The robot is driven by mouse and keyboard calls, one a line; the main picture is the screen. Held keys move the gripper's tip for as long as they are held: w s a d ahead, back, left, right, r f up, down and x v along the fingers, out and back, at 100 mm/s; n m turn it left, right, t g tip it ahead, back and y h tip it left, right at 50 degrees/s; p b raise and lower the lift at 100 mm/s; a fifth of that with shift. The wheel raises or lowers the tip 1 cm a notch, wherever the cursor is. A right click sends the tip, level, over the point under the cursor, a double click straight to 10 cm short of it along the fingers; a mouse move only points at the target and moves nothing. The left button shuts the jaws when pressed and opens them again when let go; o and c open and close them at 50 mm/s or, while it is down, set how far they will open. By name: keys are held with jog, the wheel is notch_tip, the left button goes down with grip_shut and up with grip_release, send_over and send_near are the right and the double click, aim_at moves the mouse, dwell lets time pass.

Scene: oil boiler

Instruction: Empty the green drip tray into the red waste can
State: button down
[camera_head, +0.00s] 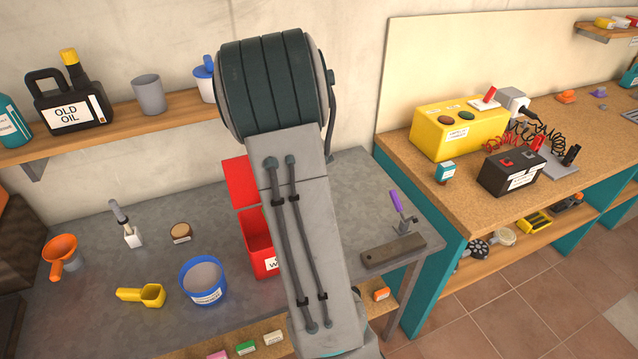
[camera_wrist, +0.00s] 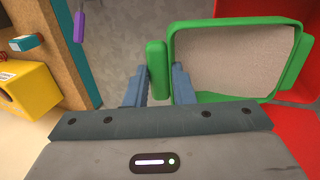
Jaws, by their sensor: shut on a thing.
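The green drip tray (camera_wrist: 240,22) fills the right of the wrist view. My gripper (camera_wrist: 160,80) is shut on the tray's left handle, one finger on each side. The tray's inside shows a grainy grey-beige surface; I cannot tell whether this is its contents or its floor. The red waste can (camera_head: 258,242) stands on the grey bench in the head view, partly hidden behind my arm, with a red panel raised at its back. Red surfaces of the can (camera_wrist: 295,125) also show beside and below the tray in the wrist view. The tray and my fingers are hidden in the head view.
A blue bucket (camera_head: 203,283), a yellow scoop (camera_head: 142,295) and an orange funnel (camera_head: 62,254) stand left of the can. A shelf with an old oil jug (camera_head: 70,105) hangs above.

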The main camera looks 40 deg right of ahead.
jog(key=shift+a+r+h, duration=0.15)
jog(key=shift+r+h, duration=0.15)
dwell(0.5)
jog(key=shift+a+r+h, duration=0.3)
jog(key=shift+r+h, duration=0.1)
jog(key=shift+r, duration=0.05)
jog(key=shift+w+a, duration=0.1)
jog(key=shift+a+r+h+b, duration=0.2)
jog(key=shift+r+h+b, duration=0.2)
jog(key=shift+r+h, duration=0.1)
jog(key=shift+w+a+g, duration=0.1)
jog(key=shift+g, duration=0.2)
jog(key=shift+a+r+h+b, duration=0.2)
jog(key=shift+r+h+b, duration=0.1)
jog(key=shift+h, duration=0.2)
jog(key=shift+a, duration=0.1)
dwell(0.4)
